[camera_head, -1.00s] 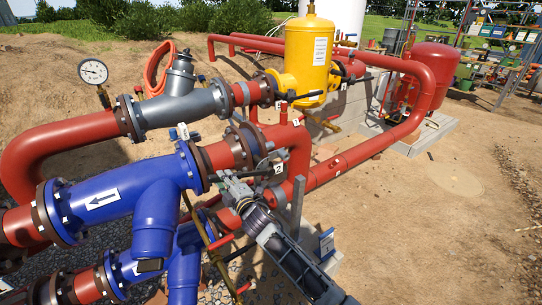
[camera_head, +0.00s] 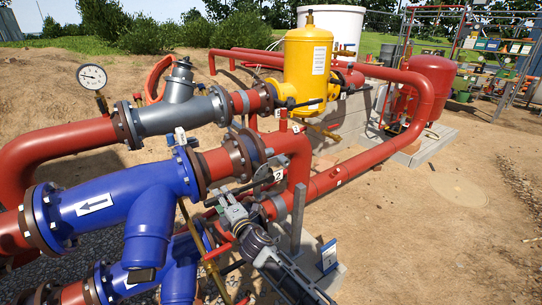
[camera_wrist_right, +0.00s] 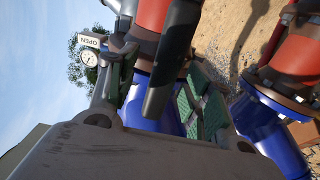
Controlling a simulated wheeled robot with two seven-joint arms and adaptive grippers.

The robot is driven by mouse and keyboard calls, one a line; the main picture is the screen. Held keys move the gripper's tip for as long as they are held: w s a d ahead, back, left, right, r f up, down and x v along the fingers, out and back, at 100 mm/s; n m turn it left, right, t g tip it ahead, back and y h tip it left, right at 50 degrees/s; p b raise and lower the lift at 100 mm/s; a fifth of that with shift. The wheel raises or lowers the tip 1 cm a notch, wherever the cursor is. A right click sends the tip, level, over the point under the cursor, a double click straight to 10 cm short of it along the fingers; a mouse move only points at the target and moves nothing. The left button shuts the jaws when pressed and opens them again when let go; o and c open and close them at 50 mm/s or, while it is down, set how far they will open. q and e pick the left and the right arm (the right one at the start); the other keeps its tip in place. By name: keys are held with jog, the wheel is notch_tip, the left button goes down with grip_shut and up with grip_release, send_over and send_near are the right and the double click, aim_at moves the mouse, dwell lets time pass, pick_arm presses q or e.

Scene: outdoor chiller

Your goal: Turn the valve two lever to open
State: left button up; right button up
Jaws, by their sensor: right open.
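The valve two lever (camera_head: 236,189) is a dark bar in the head view. It runs left from the valve beside the white "2" tag (camera_head: 278,175), in the red pipe right of the blue fitting. My right gripper (camera_head: 228,205) is just below and in front of the lever. In the right wrist view, a dark bar (camera_wrist_right: 172,60), apparently this lever, crosses between the open fingers with green pads (camera_wrist_right: 160,85). Whether it touches a pad cannot be told. An "OPEN" tag (camera_wrist_right: 89,41) shows at the left there. My left gripper is not in view.
A grey pipe (camera_head: 180,115), a gauge (camera_head: 92,76) and a yellow vessel (camera_head: 308,65) are behind. A grey post (camera_head: 298,215) stands close to my right arm. Bare ground at right is open.

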jog(key=o, duration=0.5)
jog(key=shift+s, duration=0.1)
jog(key=p+v, duration=0.3)
jog(key=v, duration=0.4)
dwell(0.5)
dwell(0.4)
jog(key=shift+v, duration=5.95)
jog(key=shift+m, duration=0.4)
